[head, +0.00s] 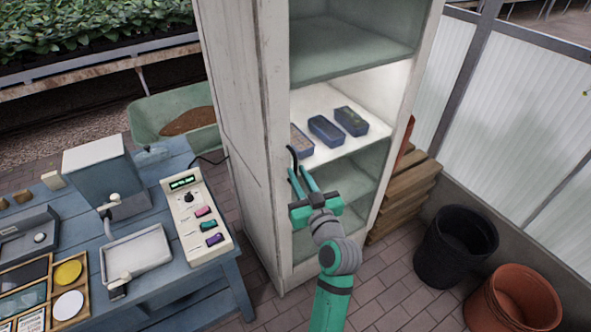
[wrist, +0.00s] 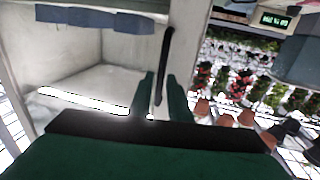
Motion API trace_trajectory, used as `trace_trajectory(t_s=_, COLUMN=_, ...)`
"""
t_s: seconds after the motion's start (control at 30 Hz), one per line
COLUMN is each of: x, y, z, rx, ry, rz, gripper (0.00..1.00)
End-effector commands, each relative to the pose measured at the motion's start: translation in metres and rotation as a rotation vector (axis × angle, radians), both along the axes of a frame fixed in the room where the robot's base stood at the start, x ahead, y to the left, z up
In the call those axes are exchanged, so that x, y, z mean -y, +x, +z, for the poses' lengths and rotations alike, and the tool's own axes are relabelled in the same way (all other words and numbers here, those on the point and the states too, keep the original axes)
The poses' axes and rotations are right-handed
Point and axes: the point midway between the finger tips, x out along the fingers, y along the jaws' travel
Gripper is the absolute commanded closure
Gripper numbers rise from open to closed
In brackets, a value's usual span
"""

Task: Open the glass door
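A tall white cabinet (head: 235,120) stands in the middle of the head view, and its lit shelves show through the front. The glass of its door is hard to make out, and the door looks shut. A dark curved handle (head: 292,158) is at the left edge of the front; it also shows as a black bar in the wrist view (wrist: 166,50). My green gripper (head: 301,173) is at the lower part of the handle. In the wrist view, its two fingers (wrist: 161,92) stand on either side of the bar, with a small gap visible.
Several blue boxes (head: 326,130) sit on the middle shelf. A blue workbench (head: 180,285) with a control panel (head: 194,214) stands left of the cabinet. Brick floor is free in front.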

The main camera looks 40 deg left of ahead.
Motion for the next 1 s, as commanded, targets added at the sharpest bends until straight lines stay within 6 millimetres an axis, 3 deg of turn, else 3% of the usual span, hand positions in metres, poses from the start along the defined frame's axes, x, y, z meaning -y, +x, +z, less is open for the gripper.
trace_trajectory(t_s=0.2, x=-0.019, y=0.012, z=0.000, rx=-0.001, ry=0.000, rz=0.001, gripper=0.83)
trace_trajectory(t_s=0.57, x=-0.023, y=0.015, z=0.000, rx=-0.001, ry=0.001, rz=0.000, gripper=0.83)
trace_trajectory(t_s=0.67, x=-0.023, y=0.015, z=0.000, rx=-0.001, ry=0.001, rz=0.000, gripper=1.00)
trace_trajectory(t_s=1.0, x=-0.021, y=0.012, z=-0.001, rx=-0.003, ry=0.001, rz=0.012, gripper=1.00)
